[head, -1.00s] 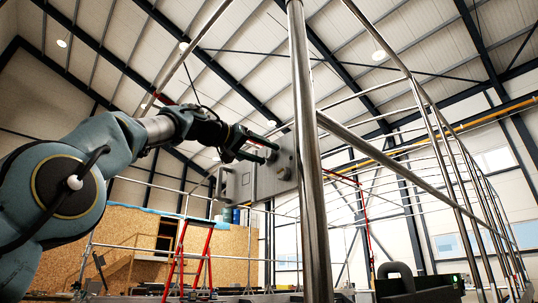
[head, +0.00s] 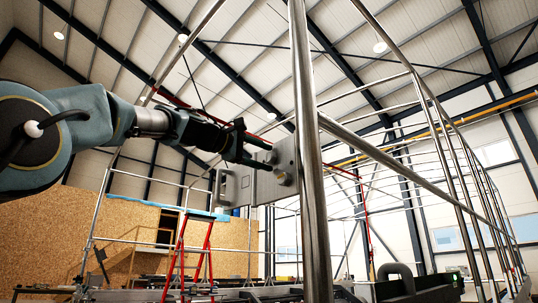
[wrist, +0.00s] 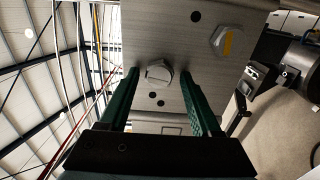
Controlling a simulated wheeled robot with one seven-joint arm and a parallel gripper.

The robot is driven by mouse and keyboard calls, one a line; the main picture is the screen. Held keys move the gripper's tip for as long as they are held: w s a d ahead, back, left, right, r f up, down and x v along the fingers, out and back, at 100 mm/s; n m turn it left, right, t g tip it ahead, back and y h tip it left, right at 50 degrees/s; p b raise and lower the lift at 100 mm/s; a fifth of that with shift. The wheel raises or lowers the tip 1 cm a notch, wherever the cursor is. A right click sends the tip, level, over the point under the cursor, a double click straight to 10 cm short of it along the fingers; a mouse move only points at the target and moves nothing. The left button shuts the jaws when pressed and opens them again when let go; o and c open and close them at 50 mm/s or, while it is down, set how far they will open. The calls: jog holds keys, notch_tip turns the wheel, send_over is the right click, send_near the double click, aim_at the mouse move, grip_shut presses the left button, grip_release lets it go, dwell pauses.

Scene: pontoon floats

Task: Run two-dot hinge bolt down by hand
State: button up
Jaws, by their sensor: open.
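A pale metal plate (wrist: 165,35) carries two hex bolts. The bolt with two dark dots beside it (wrist: 158,73) shows between my fingers in the wrist view, its head standing out from the plate. The other bolt (wrist: 228,40) has a yellow mark and a single dot near it. My gripper (wrist: 158,84) is open, with one green finger on each side of the two-dot bolt and no visible grip on it. In the head view my gripper (head: 269,156) reaches the plate (head: 262,188) from the left; the two-dot bolt is mostly hidden there.
A thick upright steel post (head: 307,150) stands just right of the plate, with a sloping handrail (head: 390,170) joined to it. A red stepladder (head: 190,260) and a wooden board wall (head: 50,235) stand behind. Open air lies left of the plate.

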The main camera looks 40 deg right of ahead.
jog(key=n+p, duration=0.1)
jog(key=n, duration=0.1)
jog(key=n+p, duration=0.1)
jog(key=n, duration=0.3)
jog(key=shift+r+p, duration=0.35)
jog(key=shift+p, duration=0.05)
jog(key=n+p, duration=0.2)
jog(key=n, duration=0.3)
jog(key=shift+f, duration=0.2)
jog(key=n, duration=0.5)
jog(key=shift+f+n, duration=0.1)
jog(key=shift+n, duration=0.3)
jog(key=n, duration=0.5)
jog(key=shift+c, duration=0.3)
